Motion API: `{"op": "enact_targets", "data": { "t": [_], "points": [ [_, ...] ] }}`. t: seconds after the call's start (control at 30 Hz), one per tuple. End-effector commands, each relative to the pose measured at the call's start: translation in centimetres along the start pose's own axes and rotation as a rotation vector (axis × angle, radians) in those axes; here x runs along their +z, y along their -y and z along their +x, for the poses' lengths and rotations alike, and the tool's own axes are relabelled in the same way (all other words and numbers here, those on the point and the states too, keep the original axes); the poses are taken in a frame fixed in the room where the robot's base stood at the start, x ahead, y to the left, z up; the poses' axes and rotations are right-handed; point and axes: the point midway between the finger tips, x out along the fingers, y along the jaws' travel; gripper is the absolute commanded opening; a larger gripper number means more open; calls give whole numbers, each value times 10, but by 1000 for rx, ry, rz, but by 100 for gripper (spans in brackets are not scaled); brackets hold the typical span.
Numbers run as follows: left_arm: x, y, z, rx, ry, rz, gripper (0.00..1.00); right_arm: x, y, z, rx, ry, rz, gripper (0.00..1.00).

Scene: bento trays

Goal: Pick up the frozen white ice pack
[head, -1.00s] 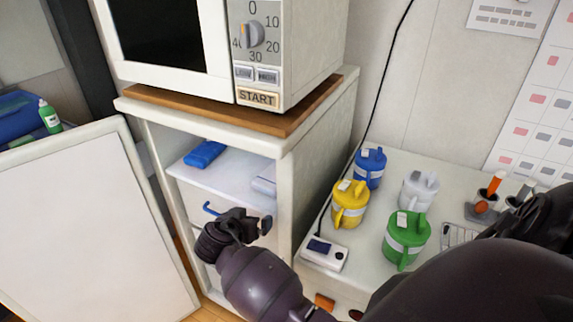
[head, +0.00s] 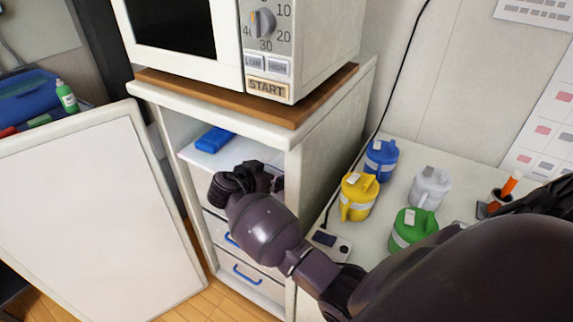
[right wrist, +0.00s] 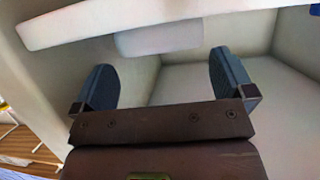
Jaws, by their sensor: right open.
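The white ice pack is hidden behind my right gripper in the head view. In the right wrist view a pale block (right wrist: 158,40), which looks like the white ice pack, shows ahead between the fingers, its upper part cut off by a white edge. My right gripper (head: 272,180) is at the mouth of the cabinet's open shelf in the head view. In the right wrist view its two dark fingers (right wrist: 164,80) are wide apart with nothing between them. A blue ice pack (head: 215,139) lies on the same shelf, to the left. My left gripper is out of view.
The shelf lies under the cabinet top (head: 200,100), which carries a microwave (head: 270,50). The cabinet's side wall (head: 325,145) is close to my right arm. An open white door (head: 85,205) stands at left. Several lidded mugs (head: 358,197) stand on the right counter.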

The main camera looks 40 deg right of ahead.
Motion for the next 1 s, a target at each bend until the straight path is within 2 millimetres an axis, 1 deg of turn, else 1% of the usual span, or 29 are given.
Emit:
{"op": "enact_targets", "data": {
  "t": [0.2, 0.3, 0.4, 0.6, 0.63, 0.67, 0.9, 1.0],
  "points": [
    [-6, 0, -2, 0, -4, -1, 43, -1, 2, 30, 1, -3, 0, 100],
    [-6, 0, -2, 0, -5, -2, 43, 0, 2, 40, 0, -2, -1, 100],
    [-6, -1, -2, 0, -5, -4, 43, 0, 2, 44, 0, -1, 0, 100],
    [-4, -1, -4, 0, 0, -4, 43, 0, 2, 45, -1, 0, 1, 100],
    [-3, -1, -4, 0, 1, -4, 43, 0, 2, 45, -1, 0, 1, 98],
    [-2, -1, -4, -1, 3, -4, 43, 0, 2, 44, -1, 0, 1, 94],
    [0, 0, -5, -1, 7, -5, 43, 0, 2, 44, -1, 0, 0, 57],
    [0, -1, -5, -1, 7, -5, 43, 0, 2, 44, -1, -2, 1, 57]
  ]
}}
